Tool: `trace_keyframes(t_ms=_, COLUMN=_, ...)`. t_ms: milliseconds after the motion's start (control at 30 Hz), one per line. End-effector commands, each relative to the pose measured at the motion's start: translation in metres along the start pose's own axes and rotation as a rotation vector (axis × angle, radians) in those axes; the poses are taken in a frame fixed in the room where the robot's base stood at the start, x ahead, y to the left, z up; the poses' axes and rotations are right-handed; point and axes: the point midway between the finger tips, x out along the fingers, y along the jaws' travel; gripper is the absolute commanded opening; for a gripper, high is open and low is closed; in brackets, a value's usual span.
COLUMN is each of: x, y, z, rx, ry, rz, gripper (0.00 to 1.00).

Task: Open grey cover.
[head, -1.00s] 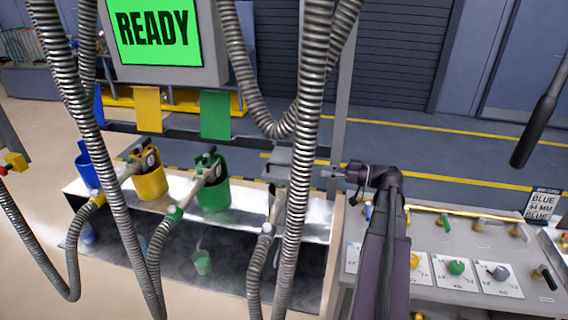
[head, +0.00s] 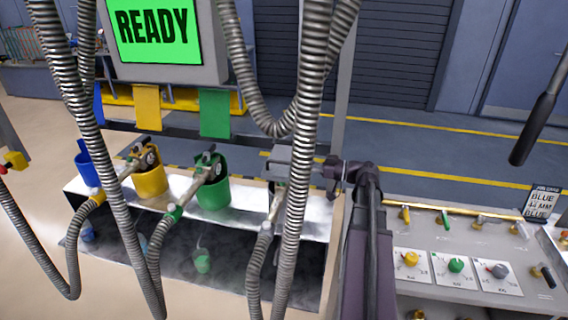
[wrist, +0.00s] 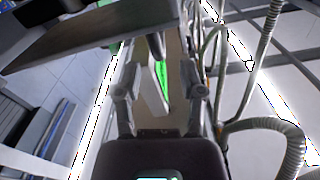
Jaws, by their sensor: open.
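The grey cover (head: 282,154) is a flat grey piece at the centre of the head view, partly hidden behind a ribbed hose. It sits lower than the hanging green flap. My gripper (head: 326,172) is just right of it, pointing left; the hose hides whether they touch. In the wrist view my gripper (wrist: 160,92) is open, fingers apart, with nothing held between them. A broad grey-brown plate (wrist: 95,38) crosses the upper left there, ahead of and above the fingers; I cannot tell whether it is the cover.
Yellow (head: 148,108) and green (head: 214,112) flaps hang behind yellow (head: 150,182) and green (head: 213,195) holders with nozzles. Ribbed hoses (head: 300,130) hang close to my gripper. A panel with knobs (head: 455,265) lies at the right. A screen (head: 153,28) reads READY.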

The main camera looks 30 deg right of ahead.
Motion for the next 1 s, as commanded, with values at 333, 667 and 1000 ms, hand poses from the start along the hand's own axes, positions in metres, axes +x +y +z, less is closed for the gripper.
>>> trace_keyframes(t_ms=333, x=0.043, y=-0.001, z=0.000, rx=0.000, ry=0.000, rz=-0.001, gripper=0.51)
trace_keyframes(t_ms=667, x=0.066, y=0.000, z=0.000, rx=0.000, ry=0.000, rz=0.001, gripper=0.51)
trace_keyframes(t_ms=1000, x=0.067, y=0.000, z=0.000, rx=0.000, ry=0.000, rz=0.002, gripper=0.51)
